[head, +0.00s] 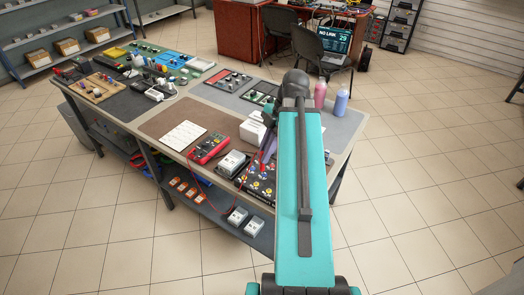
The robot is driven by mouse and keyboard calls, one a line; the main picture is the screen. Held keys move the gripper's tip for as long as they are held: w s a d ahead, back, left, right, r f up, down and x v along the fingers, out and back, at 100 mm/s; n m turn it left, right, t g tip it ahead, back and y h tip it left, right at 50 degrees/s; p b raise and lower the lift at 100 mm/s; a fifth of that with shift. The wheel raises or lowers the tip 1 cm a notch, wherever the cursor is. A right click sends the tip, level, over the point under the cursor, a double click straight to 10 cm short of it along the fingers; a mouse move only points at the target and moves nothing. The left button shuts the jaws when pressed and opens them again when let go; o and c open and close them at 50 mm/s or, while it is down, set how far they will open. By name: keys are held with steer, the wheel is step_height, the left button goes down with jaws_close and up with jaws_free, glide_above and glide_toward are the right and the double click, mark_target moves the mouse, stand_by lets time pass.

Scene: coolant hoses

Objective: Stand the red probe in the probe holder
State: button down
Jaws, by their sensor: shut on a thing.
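My teal arm reaches over the near right end of the workbench and hides part of it. My gripper (267,143) shows only in part beside the arm, small and dark, low over the bench. It is shut on a slim red thing, which looks like the red probe (270,151); its lower end is hard to make out. A red multimeter (208,148) lies on the bench to the left, with a thin red lead running from it past the front edge. I cannot pick out the probe holder with certainty.
A black panel with knobs (258,182), a grey-white box (232,163) and white blocks (253,128) crowd the gripper. A white sheet (183,136) lies on the brown mat (160,122). Pink (320,93) and blue bottles (341,101) stand at the right back edge.

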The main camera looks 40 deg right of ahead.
steer(key=w+a+r+m+t+h+b, duration=0.1)
steer(key=w+a+r+m+h+b, duration=0.1)
steer(key=w+a+m, duration=0.5)
steer(key=w+a+r+m+t+h+b, duration=0.2)
steer(key=w+a+m, duration=0.6)
steer(key=w+a, duration=1)
steer(key=a, duration=0.3)
steer(key=shift+w+a+r+b, duration=0.15)
steer(key=shift+w+r+b, duration=0.1)
steer(key=shift+b, duration=0.1)
